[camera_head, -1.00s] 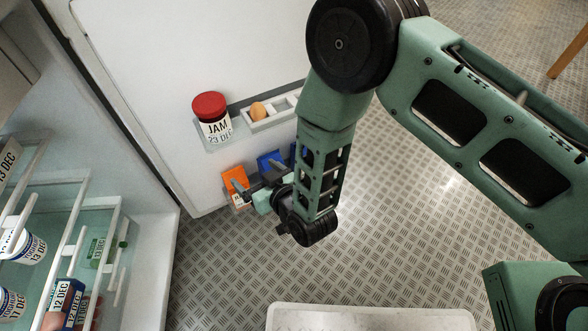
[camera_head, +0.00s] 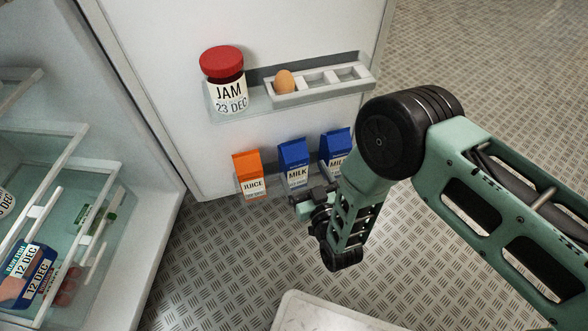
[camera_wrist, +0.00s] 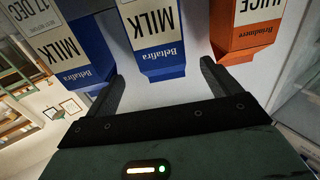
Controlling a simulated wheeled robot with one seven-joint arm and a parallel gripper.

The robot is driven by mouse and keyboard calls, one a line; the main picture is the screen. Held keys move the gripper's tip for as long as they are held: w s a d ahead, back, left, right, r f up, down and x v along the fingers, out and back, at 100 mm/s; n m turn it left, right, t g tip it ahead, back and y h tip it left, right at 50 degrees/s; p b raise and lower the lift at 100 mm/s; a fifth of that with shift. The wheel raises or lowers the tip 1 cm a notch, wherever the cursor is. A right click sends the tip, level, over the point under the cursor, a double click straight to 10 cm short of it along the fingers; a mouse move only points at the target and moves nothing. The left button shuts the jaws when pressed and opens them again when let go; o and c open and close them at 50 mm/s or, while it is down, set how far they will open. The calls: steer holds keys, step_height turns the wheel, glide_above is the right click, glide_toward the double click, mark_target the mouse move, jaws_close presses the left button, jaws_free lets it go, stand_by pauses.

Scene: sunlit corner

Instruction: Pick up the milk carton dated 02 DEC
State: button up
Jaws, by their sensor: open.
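Two blue-topped milk cartons stand in the low door shelf: a middle one (camera_head: 294,165) and a right one (camera_head: 337,150), partly hidden by my arm. In the wrist view, which is upside down, the middle carton (camera_wrist: 152,48) lies ahead, between the lines of my fingers; its date is out of frame. The other milk carton (camera_wrist: 78,50) is at the left and reads 17 DEC. My gripper (camera_wrist: 163,76) is open and empty, with its two fingers apart. In the head view my gripper (camera_head: 312,198) is just in front of and below the middle carton.
An orange juice carton (camera_head: 249,175) stands left of the middle milk carton and close to my finger in the wrist view (camera_wrist: 240,30). Above are a jam jar (camera_head: 225,82) and an egg rack (camera_head: 330,84) with one egg. Glass fridge shelves (camera_head: 60,180) are at the left.

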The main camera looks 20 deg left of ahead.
mark_target(293, 152)
steer(key=b+x, duration=0.1)
steer(key=x, duration=0.2)
steer(key=b+x, duration=0.2)
steer(key=x, duration=0.1)
steer(key=b+x, duration=0.1)
steer(key=shift+a+f+b, duration=0.2)
steer(key=shift+f+b, duration=0.05)
steer(key=shift+b, duration=0.05)
steer(key=shift+w+a+r, duration=0.15)
steer(key=shift+w+a, duration=0.15)
steer(key=shift+w, duration=0.1)
steer(key=c, duration=1.9)
steer(key=shift+r, duration=0.1)
jaws_close()
steer(key=shift+r, duration=0.15)
